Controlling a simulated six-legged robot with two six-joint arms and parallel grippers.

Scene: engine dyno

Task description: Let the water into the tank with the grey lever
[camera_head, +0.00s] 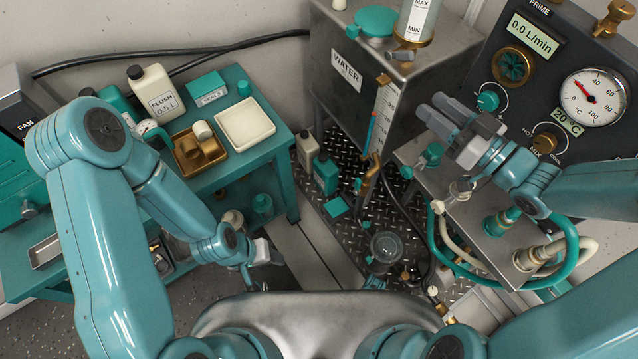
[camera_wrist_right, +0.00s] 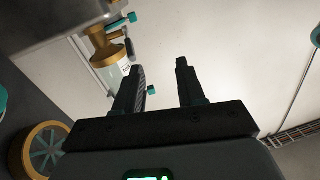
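The water tank (camera_head: 330,50) is a grey metal box with a WATER label and a teal cap, at the top middle of the head view. A white level scale runs down its front edge. My right gripper (camera_head: 431,104) is open, with its fingers in front of the tank's right side. In the right wrist view its two dark fingers (camera_wrist_right: 157,68) stand apart with nothing gripped between them.
The dark panel (camera_head: 560,25) with its gauge, brass handwheel and knobs stands right of the gripper. Hoses (camera_head: 448,240) curve below the right wrist. A teal table (camera_head: 275,145) with bottles and trays stands left. Brass fittings (camera_wrist_right: 105,45) show near the left finger in the wrist view.

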